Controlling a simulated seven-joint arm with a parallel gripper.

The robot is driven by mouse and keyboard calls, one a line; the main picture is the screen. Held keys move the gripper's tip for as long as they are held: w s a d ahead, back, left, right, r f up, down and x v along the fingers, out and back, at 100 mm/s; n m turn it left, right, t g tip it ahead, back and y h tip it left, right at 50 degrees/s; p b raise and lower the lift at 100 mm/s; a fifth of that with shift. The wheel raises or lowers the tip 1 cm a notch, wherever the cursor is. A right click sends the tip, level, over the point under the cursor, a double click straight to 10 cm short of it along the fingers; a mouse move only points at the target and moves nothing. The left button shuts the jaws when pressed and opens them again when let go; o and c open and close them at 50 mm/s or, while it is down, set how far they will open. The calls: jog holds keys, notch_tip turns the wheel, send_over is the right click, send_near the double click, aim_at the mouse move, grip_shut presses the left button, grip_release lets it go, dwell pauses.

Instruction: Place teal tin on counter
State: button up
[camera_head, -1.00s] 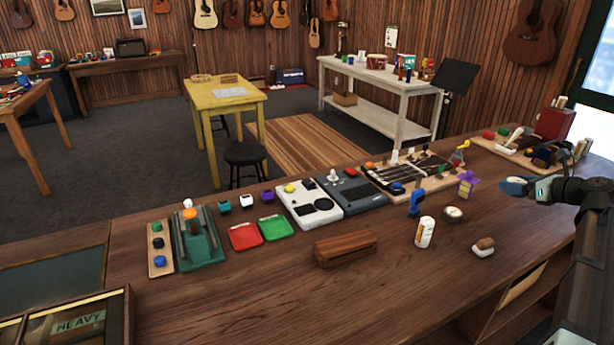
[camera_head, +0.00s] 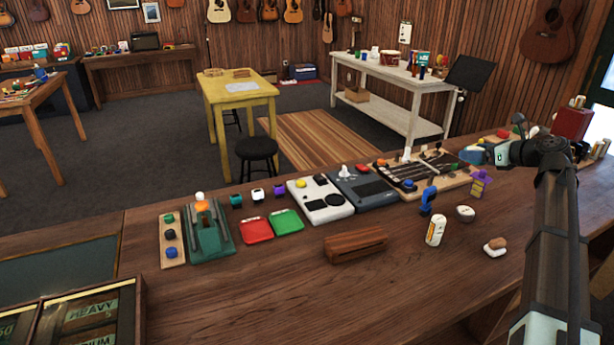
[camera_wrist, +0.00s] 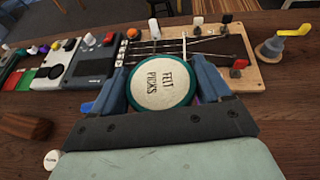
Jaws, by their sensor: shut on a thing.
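A round tin with a cream lid reading "FELT PICKS" and a teal rim (camera_wrist: 160,84) sits between the two blue fingers of my gripper (camera_wrist: 161,92) in the wrist view. My gripper is shut on this tin. In the head view my gripper (camera_head: 476,154) is at the right, over the far part of the wooden counter (camera_head: 290,295), near the right end of the fretboard panel. The tin's underside is hidden, and its height above the counter is hard to tell.
A purple figure (camera_head: 480,183), blue clamp-like piece (camera_head: 428,200), white bottle (camera_head: 435,231) and round pale item (camera_head: 465,213) stand nearby. A wooden block (camera_head: 355,245) sits centrally. The counter's front middle is clear.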

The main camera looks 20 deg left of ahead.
jog(key=a+n+g+y, duration=0.1)
jog(key=a+n+g, duration=0.1)
jog(key=a, duration=1.5)
jog(key=shift+n+g+y, duration=0.4)
jog(key=shift+n+g, duration=0.3)
jog(key=s+a, duration=0.1)
jog(key=a, duration=0.8)
jog(key=s+a, duration=0.1)
jog(key=a, duration=0.3)
jog(key=shift+s+a, duration=0.3)
jog(key=shift+s, duration=0.05)
jog(key=s+a+n+g, duration=0.1)
jog(key=s+a+g, duration=0.1)
jog(key=s+a, duration=0.75)
jog(key=s+a+n+g, duration=0.15)
jog(key=s+a, duration=0.25)
jog(key=a, duration=1.1)
jog(key=s+a+n+g, duration=0.2)
jog(key=s+a, duration=0.4)
jog(key=a, duration=0.6)
jog(key=n+g, duration=0.4)
send_over(96, 244)
notch_tip(96, 244, down, 4)
jog(key=shift+f, duration=5.5)
jog(key=shift+f, duration=0.15)
